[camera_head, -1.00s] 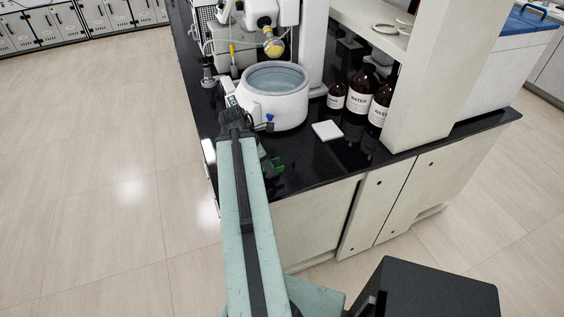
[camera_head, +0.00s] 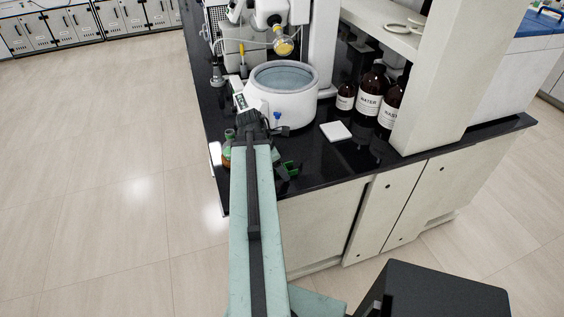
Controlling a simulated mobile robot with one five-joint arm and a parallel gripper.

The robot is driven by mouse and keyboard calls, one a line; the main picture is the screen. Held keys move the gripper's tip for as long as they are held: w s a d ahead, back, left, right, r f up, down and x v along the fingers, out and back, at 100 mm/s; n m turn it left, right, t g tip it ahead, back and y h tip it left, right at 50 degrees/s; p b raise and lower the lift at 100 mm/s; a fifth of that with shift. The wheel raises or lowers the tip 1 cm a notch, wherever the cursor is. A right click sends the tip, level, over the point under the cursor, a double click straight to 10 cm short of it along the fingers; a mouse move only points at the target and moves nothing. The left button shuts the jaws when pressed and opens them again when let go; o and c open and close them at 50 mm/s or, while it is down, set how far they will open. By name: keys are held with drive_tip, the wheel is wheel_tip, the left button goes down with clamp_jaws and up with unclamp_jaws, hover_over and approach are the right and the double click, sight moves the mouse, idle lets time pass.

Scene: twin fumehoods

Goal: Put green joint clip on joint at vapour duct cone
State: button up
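Small green pieces (camera_head: 290,168) show low on the black bench, just right of my arm; one may be the green joint clip, but they are too small and partly covered to tell. A rotary evaporator stands behind, with a yellow-tinted rounded glass end (camera_head: 284,47) above the white round bath (camera_head: 284,92). I cannot tell which part is the vapour duct cone or its joint. My pale green arm reaches forward over the bench edge. Its dark wrist end is in front of the bath. My gripper's fingertips cannot be made out, nor whether they hold anything.
A small flask (camera_head: 227,150) stands left of my arm near the bench's left edge. A white square pad (camera_head: 335,131) lies right of the bath. Brown bottles (camera_head: 370,92) stand beside the pale upright (camera_head: 438,80). The black bench front (camera_head: 325,175) is partly clear.

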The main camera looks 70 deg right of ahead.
drive_tip(key=p+v, duration=0.7)
drive_tip(key=shift+w+a+r, duration=0.15)
drive_tip(key=shift+w+r, duration=0.1)
drive_tip(key=shift+w, duration=0.2)
